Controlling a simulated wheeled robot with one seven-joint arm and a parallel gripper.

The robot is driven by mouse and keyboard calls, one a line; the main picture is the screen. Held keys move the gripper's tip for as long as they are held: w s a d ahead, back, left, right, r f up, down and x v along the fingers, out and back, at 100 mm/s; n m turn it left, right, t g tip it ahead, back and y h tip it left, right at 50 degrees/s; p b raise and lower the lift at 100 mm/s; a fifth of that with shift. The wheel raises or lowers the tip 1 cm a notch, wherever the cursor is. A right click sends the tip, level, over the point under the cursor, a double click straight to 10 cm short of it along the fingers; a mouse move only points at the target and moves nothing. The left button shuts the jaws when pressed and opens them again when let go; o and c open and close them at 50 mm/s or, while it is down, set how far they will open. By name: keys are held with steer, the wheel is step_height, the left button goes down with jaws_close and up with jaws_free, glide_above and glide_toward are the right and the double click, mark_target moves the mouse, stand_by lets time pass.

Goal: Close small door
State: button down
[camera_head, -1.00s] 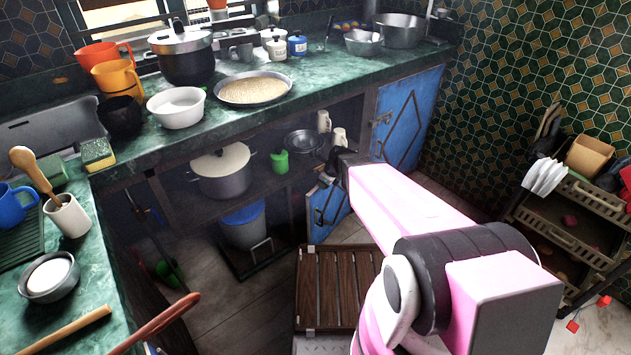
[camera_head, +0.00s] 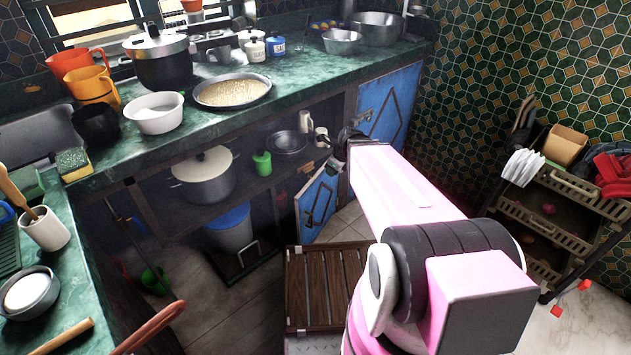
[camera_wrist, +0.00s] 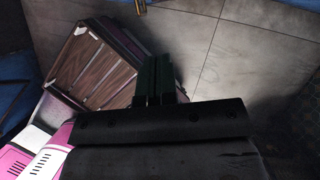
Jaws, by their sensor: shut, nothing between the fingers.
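The small blue door (camera_head: 317,203) hangs below the counter in the head view. It stands ajar, angled out from the cabinet, with a dark latch on its face. The open shelf space shows to its left. My gripper (camera_wrist: 157,82) shows in the wrist view as two dark fingers pressed together, with nothing between them, above the tiled floor. In the head view my pink arm reaches toward the cabinet, and its dark end is close to the door's upper right. The fingertips are not clear there, so I cannot tell whether they touch the door.
A larger blue door (camera_head: 388,106) is right of the small one. A pot (camera_head: 204,178), green bottle (camera_head: 262,163) and blue-lidded bin (camera_head: 230,228) are under the counter. A rack (camera_head: 565,215) stands right.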

glide_above(311, 190)
steer(key=s+d, duration=0.1)
steer(key=d, duration=0.1)
steer(key=shift+a+f, duration=0.1)
steer(key=shift+f, duration=4.55)
steer(key=w+a, duration=0.3)
steer(key=a, duration=0.2)
steer(key=shift+w, duration=0.35)
